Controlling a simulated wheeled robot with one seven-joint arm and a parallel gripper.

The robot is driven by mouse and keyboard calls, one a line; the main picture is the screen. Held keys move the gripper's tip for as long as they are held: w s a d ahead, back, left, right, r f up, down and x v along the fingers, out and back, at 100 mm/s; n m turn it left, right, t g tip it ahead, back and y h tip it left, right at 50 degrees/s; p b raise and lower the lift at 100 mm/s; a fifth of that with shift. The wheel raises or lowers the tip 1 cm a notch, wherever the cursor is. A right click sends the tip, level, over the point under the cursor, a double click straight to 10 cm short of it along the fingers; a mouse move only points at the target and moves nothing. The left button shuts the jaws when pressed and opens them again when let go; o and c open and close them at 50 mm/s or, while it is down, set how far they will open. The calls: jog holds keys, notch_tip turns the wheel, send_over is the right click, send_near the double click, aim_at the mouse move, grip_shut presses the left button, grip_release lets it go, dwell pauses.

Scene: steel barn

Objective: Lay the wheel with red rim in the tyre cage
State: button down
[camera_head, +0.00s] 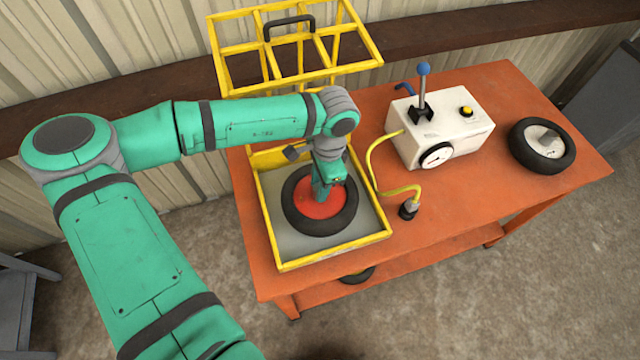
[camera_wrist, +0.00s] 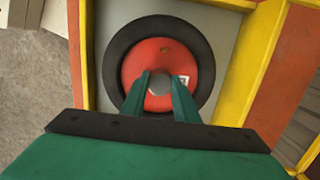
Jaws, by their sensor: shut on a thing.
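The wheel with red rim (camera_head: 318,222) is inside the yellow tyre cage (camera_head: 330,256), flat over its grey floor. Whether it touches the floor cannot be told. The cage's barred lid (camera_head: 228,71) stands open at the back. My gripper (camera_head: 322,197) points down at the wheel's middle. In the wrist view my gripper (camera_wrist: 160,82) is shut on the grey hub at the centre of the wheel (camera_wrist: 140,52). The black tyre lies within the cage frame (camera_wrist: 259,62) on the sides in view.
A white inflator box (camera_head: 440,130) with a blue-knobbed lever stands right of the cage on the orange table (camera_head: 510,95). Its yellow hose (camera_head: 372,170) runs beside the cage to a black fitting (camera_head: 408,208). A wheel with white rim (camera_head: 542,146) lies at the right. Another wheel (camera_head: 356,276) shows partly below the tabletop.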

jog(key=shift+f, duration=0.1)
jog(key=c, duration=1.4)
grip_release()
jog(key=r, duration=0.4)
jog(key=d+r, duration=0.1)
jog(key=r, duration=0.7)
jog(key=shift+w+d+r, duration=0.1)
jog(key=shift+w+d, duration=0.1)
